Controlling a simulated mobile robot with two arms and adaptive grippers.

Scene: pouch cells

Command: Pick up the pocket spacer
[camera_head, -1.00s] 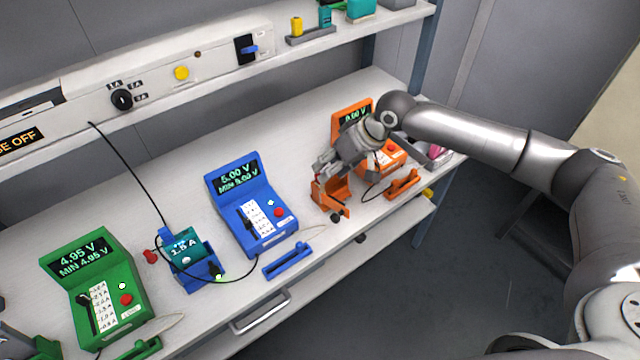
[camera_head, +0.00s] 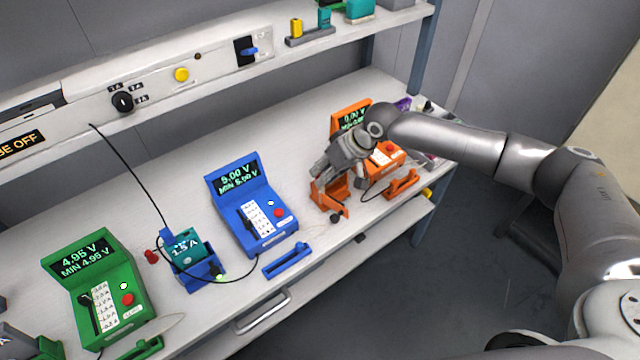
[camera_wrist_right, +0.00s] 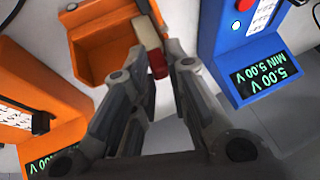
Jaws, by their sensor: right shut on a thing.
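My right gripper (camera_head: 340,180) is over the orange cradle (camera_head: 326,201) at the right part of the bench. In the right wrist view its fingers (camera_wrist_right: 166,58) are closed on a small piece with a cream block (camera_wrist_right: 147,34) and a red end (camera_wrist_right: 157,64). I take this piece to be the pocket spacer. It is at the side of the orange cradle's open pocket (camera_wrist_right: 100,45); I cannot tell whether it still touches the cradle. In the head view my gripper hides the piece. My left gripper is not in view.
The orange tester (camera_head: 392,153) stands close to the right of the gripper. The blue tester (camera_head: 262,235) is to the left, with a blue cradle (camera_head: 198,272) holding a teal cell (camera_head: 183,247). The green tester (camera_head: 125,320) is further left. A shelf (camera_head: 200,80) runs above the bench.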

